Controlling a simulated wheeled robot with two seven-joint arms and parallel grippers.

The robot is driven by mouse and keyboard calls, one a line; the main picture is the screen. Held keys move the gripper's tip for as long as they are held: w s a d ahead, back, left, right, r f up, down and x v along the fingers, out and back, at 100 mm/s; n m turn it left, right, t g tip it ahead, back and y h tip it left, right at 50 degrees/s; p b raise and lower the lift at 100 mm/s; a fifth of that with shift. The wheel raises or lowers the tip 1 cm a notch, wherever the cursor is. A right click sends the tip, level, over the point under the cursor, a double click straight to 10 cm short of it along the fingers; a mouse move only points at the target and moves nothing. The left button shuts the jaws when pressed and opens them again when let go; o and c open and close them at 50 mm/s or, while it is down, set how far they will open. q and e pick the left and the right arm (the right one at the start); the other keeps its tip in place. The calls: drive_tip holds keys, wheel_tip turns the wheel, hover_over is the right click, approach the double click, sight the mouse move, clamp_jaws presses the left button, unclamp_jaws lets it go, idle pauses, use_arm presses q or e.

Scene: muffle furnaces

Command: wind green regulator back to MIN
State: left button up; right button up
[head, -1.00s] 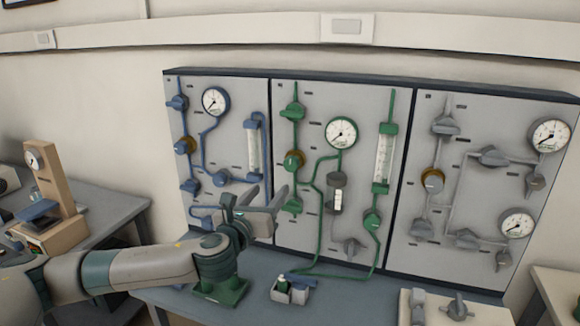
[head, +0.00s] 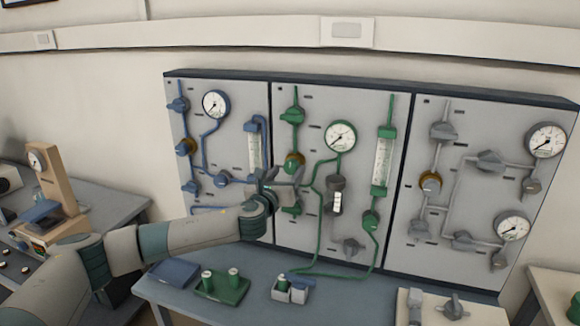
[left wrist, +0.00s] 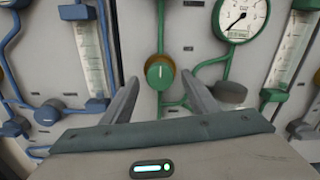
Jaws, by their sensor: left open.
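The green regulator (head: 293,163) is a round green knob in a brass collar on the middle panel's left side. In the left wrist view its knob (left wrist: 160,72) faces me, with a pale, nearly upright mark. My left gripper (head: 284,180) is open and empty, just in front of and below the regulator in the head view. In the left wrist view its fingers (left wrist: 160,84) stand to either side of the knob's line; contact does not show. The green line's gauge (head: 340,135) has its needle toward lower left. MIN lettering is not legible. My right gripper is not in view.
A blue panel (head: 228,112) stands left and a grey-piped panel (head: 470,120) right. A green flow tube (head: 384,160) is right of the gauge. On the bench are a green tray (head: 222,290) and a small bottle holder (head: 290,291).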

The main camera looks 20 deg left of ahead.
sight(290, 169)
use_arm(q)
drive_tip(key=shift+w, duration=1.55)
drive_tip(key=c, duration=1)
